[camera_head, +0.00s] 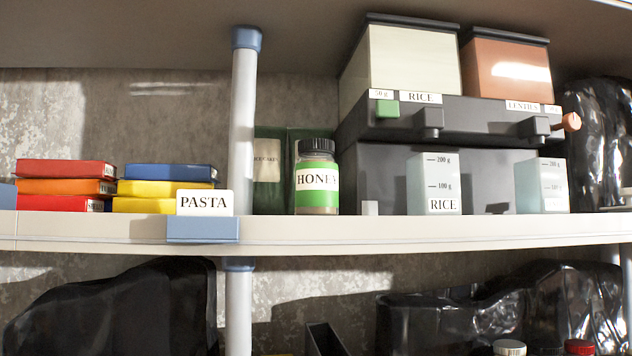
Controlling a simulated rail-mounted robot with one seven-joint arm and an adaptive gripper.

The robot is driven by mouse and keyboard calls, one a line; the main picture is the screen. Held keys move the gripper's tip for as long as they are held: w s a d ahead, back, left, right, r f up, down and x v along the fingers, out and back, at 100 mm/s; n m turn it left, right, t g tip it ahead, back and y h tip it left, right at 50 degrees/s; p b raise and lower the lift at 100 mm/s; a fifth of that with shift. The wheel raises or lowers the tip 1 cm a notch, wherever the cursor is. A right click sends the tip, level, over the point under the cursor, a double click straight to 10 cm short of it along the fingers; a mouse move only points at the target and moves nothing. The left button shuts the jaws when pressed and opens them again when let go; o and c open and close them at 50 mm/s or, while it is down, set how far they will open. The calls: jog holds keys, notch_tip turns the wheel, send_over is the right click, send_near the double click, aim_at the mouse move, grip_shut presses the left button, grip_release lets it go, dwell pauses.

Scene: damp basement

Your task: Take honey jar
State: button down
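The honey jar (317,179) stands upright on the white shelf (330,231). It has a black lid and a green body with a white label reading HONEY. It stands just right of the pale shelf post and left of the grey dispenser. A dark green package stands right behind it. My gripper is not in view.
A post (243,120) is left of the jar. A dispenser (375,160) marked RICE and LENTILS is close on its right, with measuring cups (433,180) in front. Stacked boxes (64,186) and a PASTA sign (204,203) stand left. Another shelf is overhead.

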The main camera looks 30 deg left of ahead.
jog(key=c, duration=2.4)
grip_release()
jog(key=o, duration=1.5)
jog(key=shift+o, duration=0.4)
